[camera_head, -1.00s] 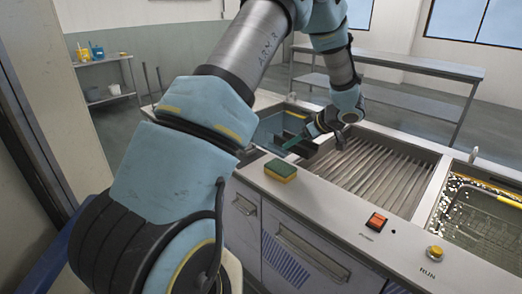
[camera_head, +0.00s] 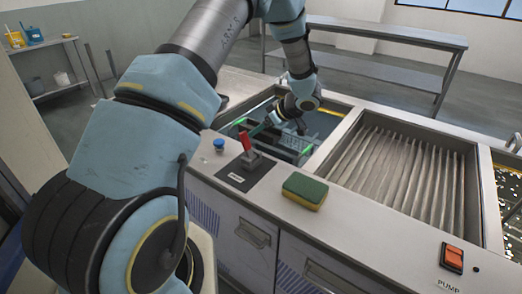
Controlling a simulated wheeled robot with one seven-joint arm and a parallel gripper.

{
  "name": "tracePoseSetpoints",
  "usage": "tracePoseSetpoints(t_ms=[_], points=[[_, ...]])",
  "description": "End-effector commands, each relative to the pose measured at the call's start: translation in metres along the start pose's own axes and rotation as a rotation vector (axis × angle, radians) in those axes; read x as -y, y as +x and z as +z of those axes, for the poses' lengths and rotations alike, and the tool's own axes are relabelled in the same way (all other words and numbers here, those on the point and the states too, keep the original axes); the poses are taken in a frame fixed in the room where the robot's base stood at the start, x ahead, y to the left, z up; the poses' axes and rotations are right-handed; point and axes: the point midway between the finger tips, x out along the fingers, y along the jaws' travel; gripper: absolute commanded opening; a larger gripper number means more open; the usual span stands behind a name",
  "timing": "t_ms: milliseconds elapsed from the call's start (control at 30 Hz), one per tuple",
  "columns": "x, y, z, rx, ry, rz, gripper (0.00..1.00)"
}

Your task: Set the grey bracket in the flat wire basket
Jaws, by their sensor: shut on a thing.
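My gripper (camera_head: 268,126) is at the left tank, pointing down and left over the water. It is shut on a small piece that I take for the grey bracket; its shape is mostly hidden by the fingers. A wire basket (camera_head: 292,148) with green end pieces sits in this tank, below and right of the fingers. I cannot tell whether it is the flat one, nor whether the held piece touches it.
A red lever (camera_head: 246,142) and a blue button (camera_head: 219,144) stand on the front ledge, near a green-and-yellow sponge (camera_head: 305,190). A ribbed drainboard (camera_head: 400,172) lies right of the tank. A red pump switch (camera_head: 452,257) is front right. Another tank (camera_head: 507,205) is cut off at right.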

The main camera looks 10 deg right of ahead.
Motion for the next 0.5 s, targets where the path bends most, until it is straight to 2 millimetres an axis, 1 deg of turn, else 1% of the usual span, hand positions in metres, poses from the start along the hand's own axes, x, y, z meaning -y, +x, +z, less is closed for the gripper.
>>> tracePoseSetpoints(t_ms=[100, 267, 500], points=[[0.000, 0.012, 0.013, -0.001, 0.002, 0.000, 0.00], [0.000, 0.023, 0.022, -0.002, 0.000, 0.000, 0.00], [0.000, 0.045, 0.045, -0.001, 0.002, 0.000, 0.00]])
